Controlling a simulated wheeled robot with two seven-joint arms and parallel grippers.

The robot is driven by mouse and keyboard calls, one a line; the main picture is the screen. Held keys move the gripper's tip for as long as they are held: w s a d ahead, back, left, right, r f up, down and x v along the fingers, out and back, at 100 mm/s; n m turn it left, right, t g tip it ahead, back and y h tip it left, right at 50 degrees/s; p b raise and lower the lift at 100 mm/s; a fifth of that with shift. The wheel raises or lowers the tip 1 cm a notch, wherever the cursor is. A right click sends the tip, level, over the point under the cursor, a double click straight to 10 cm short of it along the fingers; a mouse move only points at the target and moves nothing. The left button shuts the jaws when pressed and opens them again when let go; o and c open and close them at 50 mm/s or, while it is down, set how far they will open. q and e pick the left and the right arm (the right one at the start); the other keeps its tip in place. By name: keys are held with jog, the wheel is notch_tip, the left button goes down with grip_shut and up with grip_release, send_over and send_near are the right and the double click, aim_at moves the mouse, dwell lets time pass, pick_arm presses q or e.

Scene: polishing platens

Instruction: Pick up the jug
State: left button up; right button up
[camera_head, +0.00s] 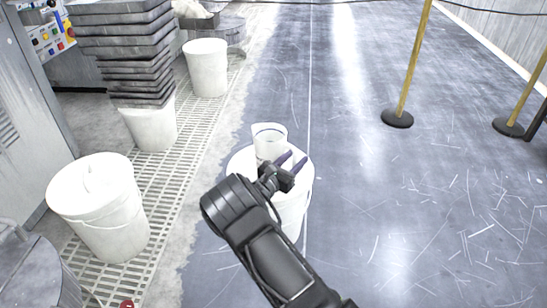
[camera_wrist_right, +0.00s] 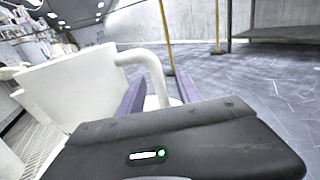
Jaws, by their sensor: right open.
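The white jug (camera_head: 268,142) stands upright on the lid of a white bucket (camera_head: 293,205) in the middle of the head view. In the right wrist view the jug (camera_wrist_right: 72,88) fills the left side, with its curved handle (camera_wrist_right: 150,62) toward my gripper. My right gripper (camera_head: 292,161) is at the jug's right side, close to it. Its purple fingers (camera_wrist_right: 160,95) are apart, and the handle's lower part shows between them in the wrist view. I cannot tell whether they touch it. My left gripper is in neither view.
White buckets stand at the left (camera_head: 115,215) and farther back (camera_head: 207,70). A stack of dark trays (camera_head: 130,50) sits on another bucket. Barrier posts (camera_head: 412,60) stand at the right on dark bases. The scratched floor right of the jug's bucket is mostly clear.

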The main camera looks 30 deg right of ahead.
dwell(0.4)
grip_shut()
dwell(1.2)
jog(key=shift+r, duration=0.1)
